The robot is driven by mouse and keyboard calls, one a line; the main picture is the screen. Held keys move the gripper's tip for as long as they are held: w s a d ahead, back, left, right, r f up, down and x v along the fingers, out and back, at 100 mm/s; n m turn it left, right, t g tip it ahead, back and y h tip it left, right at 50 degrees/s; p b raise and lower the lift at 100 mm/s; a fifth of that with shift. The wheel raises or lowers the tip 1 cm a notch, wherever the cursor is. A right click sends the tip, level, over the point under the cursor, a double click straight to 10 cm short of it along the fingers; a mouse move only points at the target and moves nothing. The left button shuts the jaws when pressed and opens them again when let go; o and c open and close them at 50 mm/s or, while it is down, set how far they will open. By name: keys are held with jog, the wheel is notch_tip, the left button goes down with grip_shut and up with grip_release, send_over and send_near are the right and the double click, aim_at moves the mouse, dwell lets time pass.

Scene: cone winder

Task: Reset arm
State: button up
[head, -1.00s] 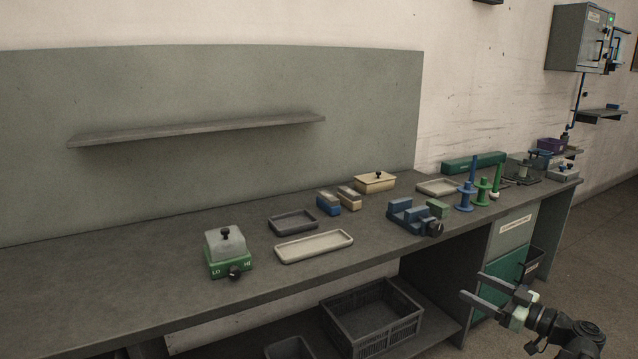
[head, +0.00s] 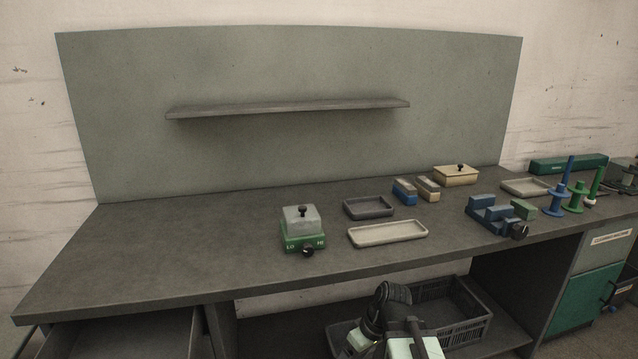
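My arm shows at the bottom edge, right of centre, with a dark curved joint and pale green parts. My gripper (head: 405,346) seems to be at this end, low in front of the bench and cut off by the frame's edge. Its fingertips are not clear, so I cannot tell whether it is open or shut. I see nothing held in it.
The workbench (head: 150,245) carries a green LO/HI box (head: 303,242), a cream tray (head: 388,234), a dark tray (head: 369,208) and a blue vise-like fixture (head: 490,215). A dark crate (head: 465,325) sits below, close behind my arm. The bench's left part is clear.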

jog(key=s+d+f+m+h, duration=0.15)
jog(key=d+m+h, duration=0.25)
jog(key=d+m, duration=0.45)
notch_tip(320, 180, up, 20)
jog(key=p, duration=2)
jog(key=shift+w+r, duration=0.15)
jog(key=shift+d+n, duration=0.1)
jog(key=shift+n, duration=0.15)
